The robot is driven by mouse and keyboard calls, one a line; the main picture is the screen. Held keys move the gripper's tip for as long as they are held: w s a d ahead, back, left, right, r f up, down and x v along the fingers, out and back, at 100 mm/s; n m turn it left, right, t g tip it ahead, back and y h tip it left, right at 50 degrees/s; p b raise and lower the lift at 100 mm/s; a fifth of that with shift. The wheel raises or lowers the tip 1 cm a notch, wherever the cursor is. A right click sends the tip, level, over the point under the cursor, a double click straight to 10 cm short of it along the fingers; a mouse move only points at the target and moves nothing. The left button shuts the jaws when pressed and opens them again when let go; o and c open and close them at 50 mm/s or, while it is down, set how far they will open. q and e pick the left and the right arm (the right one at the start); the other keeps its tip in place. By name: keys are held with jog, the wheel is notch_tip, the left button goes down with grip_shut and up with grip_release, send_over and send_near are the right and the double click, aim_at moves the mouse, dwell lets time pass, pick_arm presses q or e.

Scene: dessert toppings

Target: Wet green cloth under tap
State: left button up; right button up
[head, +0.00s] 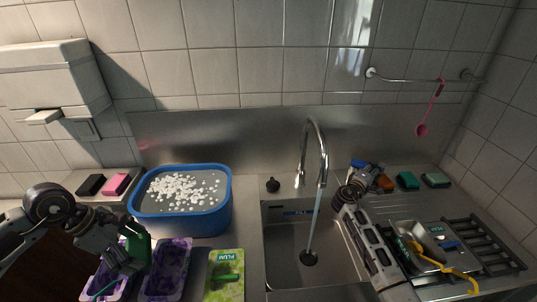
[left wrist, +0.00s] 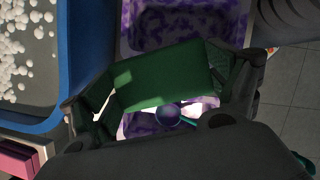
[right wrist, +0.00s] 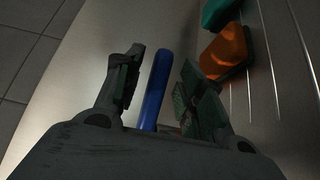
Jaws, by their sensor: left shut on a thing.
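My left gripper (head: 128,256) is shut on a dark green, block-like thing (left wrist: 160,78), above the purple trays at the front left. I cannot tell whether it is a cloth. A teal-green pad (head: 407,180) lies on the counter right of the sink. The tap (head: 313,150) is running, and its stream falls into the steel sink (head: 285,262). My right gripper (head: 364,176) is at the back right of the sink. In the right wrist view its fingers stand apart on either side of a blue elongated thing (right wrist: 155,88), with gaps showing.
A blue tub (head: 180,222) with white bits stands left of the sink. Purple trays (head: 166,268) and a green PLUM tray (head: 225,275) stand in front. An orange pad (head: 386,183) is near my right gripper. A rack (head: 480,248) with utensils is at the right.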

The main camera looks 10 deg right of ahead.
jog(key=shift+x, duration=1.3)
grip_shut()
